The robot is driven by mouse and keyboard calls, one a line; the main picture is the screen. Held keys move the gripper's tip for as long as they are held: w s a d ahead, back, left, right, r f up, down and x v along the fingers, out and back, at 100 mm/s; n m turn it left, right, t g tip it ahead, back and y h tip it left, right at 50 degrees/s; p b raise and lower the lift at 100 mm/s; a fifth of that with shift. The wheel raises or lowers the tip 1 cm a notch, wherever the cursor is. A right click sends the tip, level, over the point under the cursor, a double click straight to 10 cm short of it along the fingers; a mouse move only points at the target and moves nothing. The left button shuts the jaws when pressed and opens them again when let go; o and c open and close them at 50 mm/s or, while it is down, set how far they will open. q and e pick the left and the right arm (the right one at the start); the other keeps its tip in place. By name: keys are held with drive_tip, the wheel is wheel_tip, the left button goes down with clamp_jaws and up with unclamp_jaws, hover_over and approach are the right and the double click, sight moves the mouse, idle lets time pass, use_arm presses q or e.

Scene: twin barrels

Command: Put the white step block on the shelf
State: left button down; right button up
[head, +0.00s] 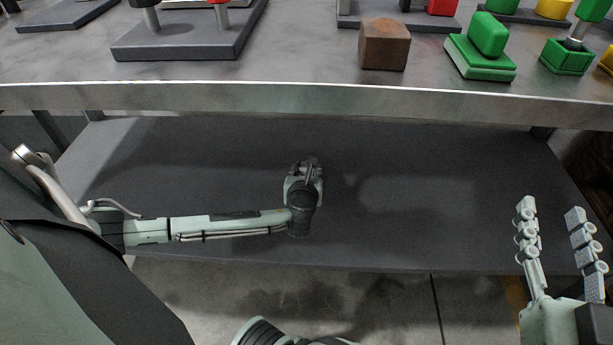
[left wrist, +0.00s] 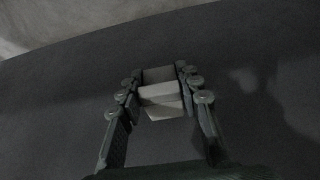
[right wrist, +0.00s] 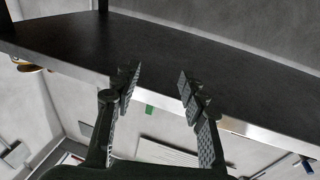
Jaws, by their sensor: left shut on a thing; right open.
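The white step block (left wrist: 160,94) shows in the left wrist view as a pale stepped piece between the fingers of my left gripper (left wrist: 162,88), which is shut on it. In the head view my left gripper (head: 304,170) is over the dark lower shelf (head: 420,200), under the table's front edge, and its own wrist hides the block. I cannot tell whether the block touches the shelf. My right gripper (head: 556,225) is open and empty at the right, in front of the shelf's right end; its spread fingers also show in the right wrist view (right wrist: 160,90).
The metal table top (head: 290,70) overhangs the shelf. On it stand a brown cube (head: 384,44), a green block on a green base (head: 485,45) and dark base plates with posts (head: 190,35). The shelf is bare on both sides of my left gripper.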

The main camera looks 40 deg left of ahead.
use_arm(q)
drive_tip(key=shift+f, duration=1)
use_arm(e)
drive_tip(key=shift+t+y, duration=0.6)
drive_tip(key=shift+t, duration=0.3)
drive_tip(key=shift+s+a+r, duration=0.2)
drive_tip(key=shift+r, duration=0.45)
drive_tip(key=shift+s+a+r, duration=0.15)
drive_tip(key=shift+r, duration=0.45)
drive_tip(key=shift+s+a+r, duration=0.2)
drive_tip(key=shift+r, duration=0.45)
use_arm(q)
drive_tip(key=c, duration=1.1)
unclamp_jaws()
drive_tip(key=shift+f, duration=0.15)
drive_tip(key=shift+o, duration=0.2)
use_arm(e)
drive_tip(key=shift+r, duration=0.1)
